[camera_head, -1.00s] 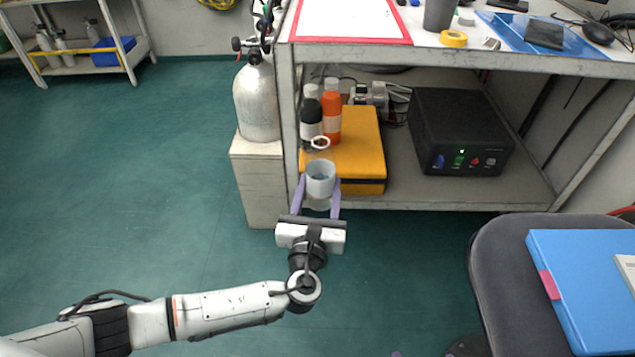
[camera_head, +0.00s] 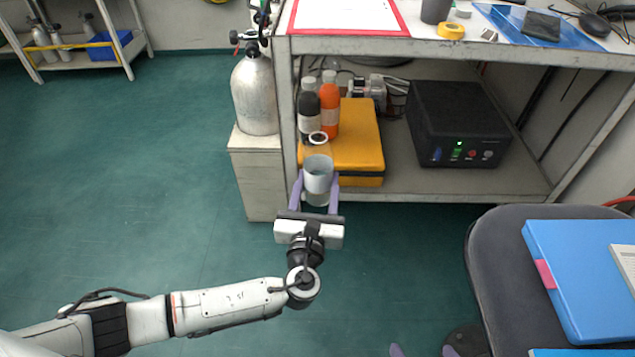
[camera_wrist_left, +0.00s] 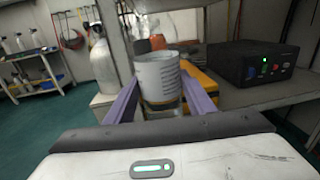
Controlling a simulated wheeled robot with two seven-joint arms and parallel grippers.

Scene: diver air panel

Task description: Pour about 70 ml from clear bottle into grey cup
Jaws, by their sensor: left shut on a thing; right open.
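My left gripper (camera_head: 317,190) is shut around the clear bottle (camera_head: 317,172), which has a pale label band. The bottle is roughly upright, in front of the shelf's lower level, with its round mouth toward the orange case. In the left wrist view the bottle (camera_wrist_left: 160,78) stands between the purple fingers (camera_wrist_left: 160,98). Its liquid level is hard to tell. The grey cup (camera_head: 437,10) stands on the bench top, cut off by the upper picture edge. My right gripper (camera_head: 423,351) shows only its open, apart fingertips at the bottom edge.
The bench's front edge (camera_head: 440,48) overhangs the lower shelf. Dark and orange bottles (camera_head: 329,110), an orange case (camera_head: 362,150) and a black box (camera_head: 456,125) sit below. A gas cylinder (camera_head: 254,95) stands left, a chair (camera_head: 490,250) right. Yellow tape (camera_head: 451,31) lies near the cup.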

